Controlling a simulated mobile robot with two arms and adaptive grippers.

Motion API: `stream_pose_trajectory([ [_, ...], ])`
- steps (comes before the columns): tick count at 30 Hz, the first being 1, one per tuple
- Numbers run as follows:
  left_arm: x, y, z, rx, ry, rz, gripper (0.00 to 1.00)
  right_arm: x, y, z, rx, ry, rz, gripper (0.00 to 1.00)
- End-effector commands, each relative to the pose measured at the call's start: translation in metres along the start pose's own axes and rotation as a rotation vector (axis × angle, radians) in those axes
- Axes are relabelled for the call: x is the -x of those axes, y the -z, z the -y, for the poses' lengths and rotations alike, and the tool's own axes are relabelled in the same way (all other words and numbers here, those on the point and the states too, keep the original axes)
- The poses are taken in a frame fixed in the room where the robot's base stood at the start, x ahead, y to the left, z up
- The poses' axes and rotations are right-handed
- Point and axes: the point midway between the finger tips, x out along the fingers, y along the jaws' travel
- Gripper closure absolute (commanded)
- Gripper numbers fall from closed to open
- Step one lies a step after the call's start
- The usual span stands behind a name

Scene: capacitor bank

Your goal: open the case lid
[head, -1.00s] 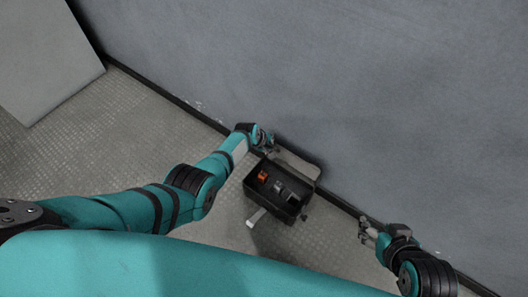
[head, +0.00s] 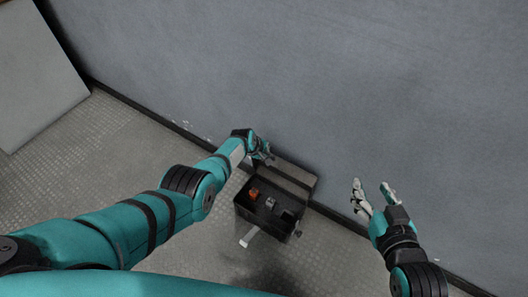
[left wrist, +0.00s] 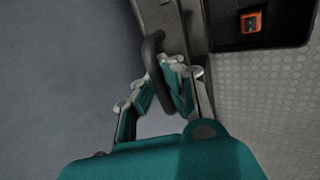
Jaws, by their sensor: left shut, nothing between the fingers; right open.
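The dark case (head: 262,227) stands on the floor by the wall, with its lid (head: 287,178) open and tilted back on the wall side. Its inside is in plain view. My left gripper (head: 267,156) is at the lid's upper left edge. In the left wrist view, my left gripper's fingers (left wrist: 167,82) are shut beside a dark curved handle (left wrist: 153,50) on the lid (left wrist: 165,15); whether they touch it is unclear. My right gripper (head: 376,194) is open and empty, to the right of the case, in front of the wall.
An orange item (head: 254,192) and small grey items (head: 271,203) lie inside the case. A light latch or handle (head: 249,236) sticks out at its front. The grey wall (head: 330,80) is close behind the lid. Floor left of the case is clear.

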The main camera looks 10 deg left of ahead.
Motion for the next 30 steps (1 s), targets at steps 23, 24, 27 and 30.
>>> stream_pose_trajectory([
  [23, 0.001, 0.000, -0.001, -0.001, -0.002, 0.000, 0.66, 0.000, 0.000, -0.001, 0.000, -0.001, 0.001, 0.52],
  [24, 0.002, 0.000, 0.000, 0.000, -0.001, 0.001, 0.66, 0.000, 0.000, 0.000, 0.000, -0.001, 0.001, 0.52],
  [27, 0.006, 0.000, -0.001, -0.002, -0.003, 0.001, 0.66, 0.000, 0.000, 0.000, 0.000, -0.001, 0.001, 0.52],
  [30, 0.011, 0.000, -0.001, -0.002, -0.004, 0.001, 0.66, 0.000, 0.000, 0.000, 0.000, 0.000, 0.002, 0.52],
])
